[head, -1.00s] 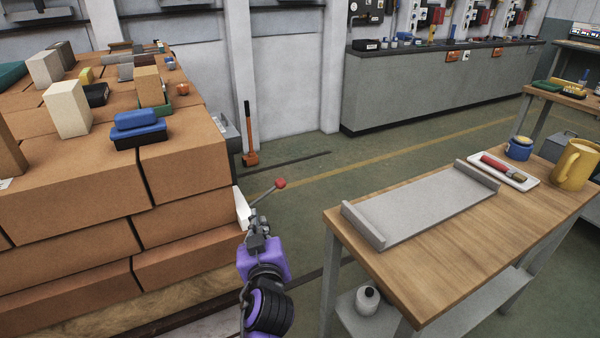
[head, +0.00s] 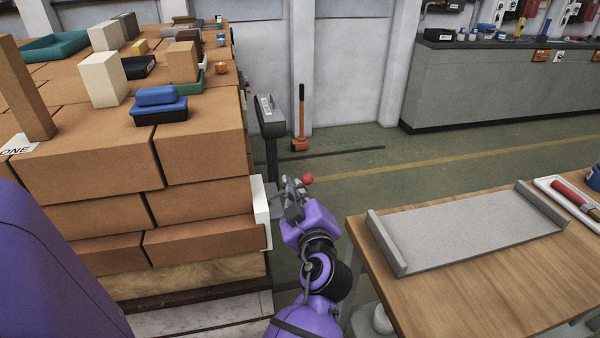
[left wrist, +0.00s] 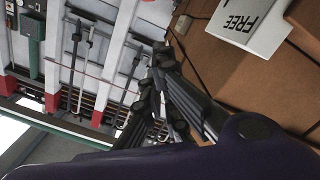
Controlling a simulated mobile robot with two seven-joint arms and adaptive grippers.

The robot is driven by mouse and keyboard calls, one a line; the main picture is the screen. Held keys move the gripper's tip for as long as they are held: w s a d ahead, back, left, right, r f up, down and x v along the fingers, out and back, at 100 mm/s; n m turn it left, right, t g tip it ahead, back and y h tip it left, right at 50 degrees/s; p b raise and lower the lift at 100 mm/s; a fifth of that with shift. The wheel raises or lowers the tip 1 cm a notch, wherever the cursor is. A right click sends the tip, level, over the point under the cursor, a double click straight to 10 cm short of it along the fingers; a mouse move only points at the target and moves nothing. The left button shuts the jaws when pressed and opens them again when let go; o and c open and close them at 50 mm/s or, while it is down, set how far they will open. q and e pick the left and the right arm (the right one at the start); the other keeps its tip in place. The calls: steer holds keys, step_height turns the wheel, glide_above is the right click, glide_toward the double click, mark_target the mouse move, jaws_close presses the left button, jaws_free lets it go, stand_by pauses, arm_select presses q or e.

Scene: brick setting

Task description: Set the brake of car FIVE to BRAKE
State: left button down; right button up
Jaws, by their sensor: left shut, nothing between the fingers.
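The brake lever's red ball knob (head: 308,179) shows beside the right end of a brick-laden car (head: 190,275). My left gripper (head: 292,187) is at the lever, just left of the knob, with its fingers shut and empty. It hides most of the lever rod, and I cannot tell whether it touches it. A white plate (head: 262,212) is on the car's end; in the left wrist view a white plate reading FREE (left wrist: 238,22) is close to the left gripper (left wrist: 160,62). No number FIVE is readable. My right gripper is out of view.
A wooden workbench (head: 470,280) with a grey tray (head: 465,232) stands close on the right. Large bricks (head: 90,170) fill the left. Green floor lies between.

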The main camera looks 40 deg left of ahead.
arm_select(q)
steer(key=w+a+f+p, duration=0.2)
steer(key=w+a, duration=0.4)
steer(key=w, duration=0.3)
steer(key=shift+a+f, duration=0.2)
steer(key=shift+f, duration=0.6)
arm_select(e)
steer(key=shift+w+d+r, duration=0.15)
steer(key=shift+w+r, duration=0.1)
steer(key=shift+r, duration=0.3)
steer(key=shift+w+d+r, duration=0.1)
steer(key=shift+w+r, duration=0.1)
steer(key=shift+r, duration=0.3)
arm_select(q)
steer(key=shift+w, duration=0.1)
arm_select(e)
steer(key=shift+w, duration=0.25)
